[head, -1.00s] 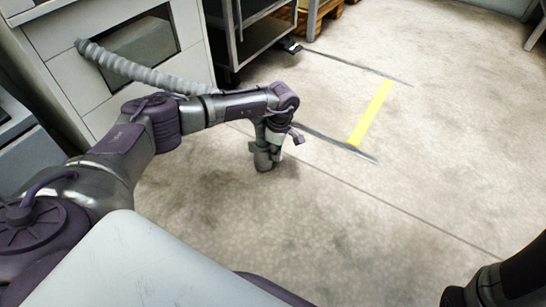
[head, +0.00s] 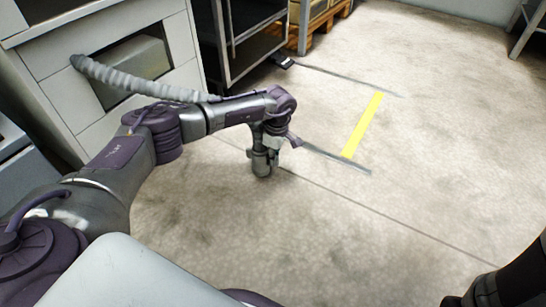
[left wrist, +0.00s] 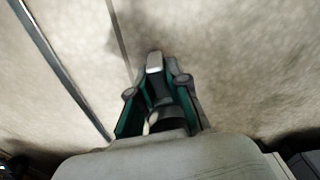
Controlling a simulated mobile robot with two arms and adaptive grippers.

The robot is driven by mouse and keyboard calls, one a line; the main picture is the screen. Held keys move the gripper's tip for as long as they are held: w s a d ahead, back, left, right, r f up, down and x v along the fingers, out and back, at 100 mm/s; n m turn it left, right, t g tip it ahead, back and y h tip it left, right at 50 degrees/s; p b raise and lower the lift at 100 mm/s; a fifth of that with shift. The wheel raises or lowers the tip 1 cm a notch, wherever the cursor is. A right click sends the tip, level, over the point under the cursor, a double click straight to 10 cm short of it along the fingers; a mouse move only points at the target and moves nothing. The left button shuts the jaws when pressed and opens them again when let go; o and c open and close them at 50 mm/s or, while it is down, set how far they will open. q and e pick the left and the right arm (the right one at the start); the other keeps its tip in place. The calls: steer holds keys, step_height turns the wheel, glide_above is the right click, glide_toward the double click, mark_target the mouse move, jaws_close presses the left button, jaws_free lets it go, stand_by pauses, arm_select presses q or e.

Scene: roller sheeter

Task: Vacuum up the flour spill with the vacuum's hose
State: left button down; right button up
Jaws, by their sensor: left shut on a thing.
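My left gripper (head: 264,165) points down close above the concrete floor, near the middle of the head view. The left wrist view shows its green-lined fingers (left wrist: 155,95) closed around a dark piece, which seems to be the hose end and is mostly hidden between them. The grey ribbed vacuum hose (head: 140,82) runs from the cabinet at the left and passes behind my left arm. Grey-brown mottled patches mark the floor; I cannot make out a distinct flour spill. Part of my right arm shows at the lower right corner, its fingers outside the picture.
A pale cabinet (head: 50,75) with a dark opening stands at the left. A metal rack (head: 240,35) and a wooden pallet (head: 325,22) stand at the back. A yellow strip (head: 362,125) and dark floor lines lie to the right of my gripper. The floor (head: 430,140) at right is clear.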

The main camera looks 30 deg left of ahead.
arm_select(q)
steer(key=shift+r+p, duration=2.7)
steer(key=shift+r, duration=0.6)
